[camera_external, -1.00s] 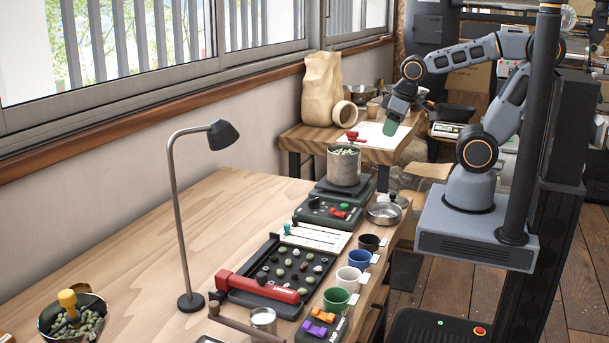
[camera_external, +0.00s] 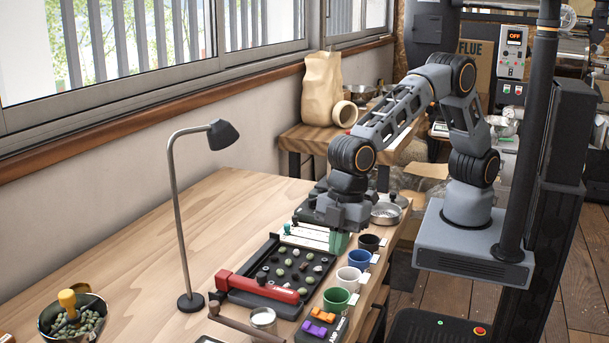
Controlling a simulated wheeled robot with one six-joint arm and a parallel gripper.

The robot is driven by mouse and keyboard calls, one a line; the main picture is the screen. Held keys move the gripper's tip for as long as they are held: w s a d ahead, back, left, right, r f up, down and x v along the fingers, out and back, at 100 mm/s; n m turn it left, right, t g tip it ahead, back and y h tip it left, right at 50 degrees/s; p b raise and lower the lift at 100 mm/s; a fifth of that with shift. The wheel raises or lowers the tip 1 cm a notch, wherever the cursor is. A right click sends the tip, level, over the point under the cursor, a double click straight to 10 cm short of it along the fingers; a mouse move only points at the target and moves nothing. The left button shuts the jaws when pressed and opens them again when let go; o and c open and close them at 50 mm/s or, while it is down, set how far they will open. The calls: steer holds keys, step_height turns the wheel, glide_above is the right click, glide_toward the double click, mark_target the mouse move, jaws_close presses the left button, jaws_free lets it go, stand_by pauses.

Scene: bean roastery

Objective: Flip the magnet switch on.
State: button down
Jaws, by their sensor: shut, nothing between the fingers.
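My gripper (camera_external: 339,243) points down over the back right end of the dark tray, near the white strip. Its green fingertips are shut with nothing between them. A dark control box (camera_external: 306,213) behind the strip is mostly hidden by my gripper and wrist. Another dark control box (camera_external: 333,337) at the bottom edge carries an orange switch (camera_external: 323,315) and a purple switch (camera_external: 315,329). The labels are too small to read, so I cannot tell which switch is the magnet one.
The dark tray (camera_external: 238,296) holds several green and dark beans. Black, blue (camera_external: 359,260), white (camera_external: 348,279) and green (camera_external: 336,299) cups line its right side. A lamp (camera_external: 181,220) stands left. The wooden tabletop (camera_external: 130,230) is clear at back left.

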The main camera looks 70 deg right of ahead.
mark_target(317, 310)
steer(key=shift+w+a+r+n+y, duration=0.25)
steer(key=shift+a+r+n, duration=0.1)
steer(key=shift+r, duration=0.2)
steer(key=shift+w+a+r+n+y, duration=0.2)
steer(key=shift+a+r+n, duration=0.15)
steer(key=shift+r, duration=0.2)
steer(key=shift+f, duration=0.1)
steer(key=x, duration=0.8)
steer(key=d+x, duration=0.1)
steer(key=x, duration=0.3)
steer(key=shift+w+a+f+p, duration=0.1)
steer(key=shift+w+f+p, duration=0.15)
steer(key=shift+w+p, duration=0.15)
steer(key=shift+w+f, duration=0.1)
steer(key=shift+f, duration=0.65)
